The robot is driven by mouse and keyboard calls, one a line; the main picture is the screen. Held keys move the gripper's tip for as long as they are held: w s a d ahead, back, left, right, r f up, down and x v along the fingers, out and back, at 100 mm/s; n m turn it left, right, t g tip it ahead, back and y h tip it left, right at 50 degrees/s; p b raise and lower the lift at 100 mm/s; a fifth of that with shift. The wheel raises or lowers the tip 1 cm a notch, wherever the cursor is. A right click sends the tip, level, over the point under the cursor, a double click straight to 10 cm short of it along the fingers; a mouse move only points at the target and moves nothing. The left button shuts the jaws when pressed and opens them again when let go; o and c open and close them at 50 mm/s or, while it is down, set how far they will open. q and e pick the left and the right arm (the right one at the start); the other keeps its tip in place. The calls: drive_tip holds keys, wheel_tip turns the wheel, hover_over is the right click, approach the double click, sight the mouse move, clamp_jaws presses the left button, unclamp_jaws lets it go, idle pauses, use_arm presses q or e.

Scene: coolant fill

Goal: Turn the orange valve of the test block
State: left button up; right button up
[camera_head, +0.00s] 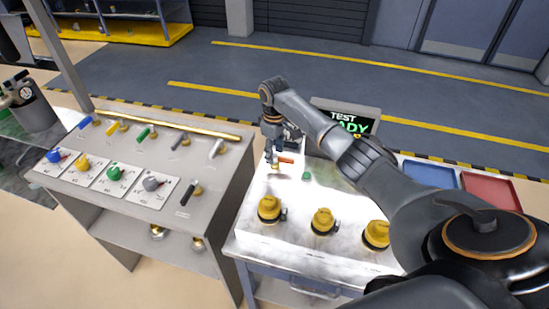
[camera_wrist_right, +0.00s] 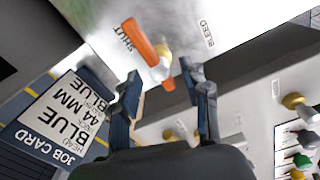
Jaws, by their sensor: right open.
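The orange valve (camera_head: 286,159) sits on the white test block (camera_head: 300,225), near its back left. In the right wrist view its orange lever (camera_wrist_right: 146,52) lies between printed words SHUT and BLEED, pointing closer to SHUT. My right gripper (camera_head: 272,160) is over the valve's left side. In the right wrist view the gripper (camera_wrist_right: 167,72) is open, its two fingers on either side of the lever's near end. I cannot tell whether either finger touches it. My left gripper is not in view.
A screen (camera_head: 345,122) reading TEST READY stands behind the block. Yellow caps (camera_head: 323,221) line its front. A panel of coloured valves (camera_head: 150,165) is to the left, across a narrow gap. Blue (camera_head: 430,173) and red (camera_head: 490,189) trays are at right. A job card (camera_wrist_right: 62,115) shows in the wrist view.

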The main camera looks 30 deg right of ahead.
sight(275, 155)
wheel_tip(275, 155, up, 8)
drive_tip(key=shift+r, duration=0.15)
idle(0.6)
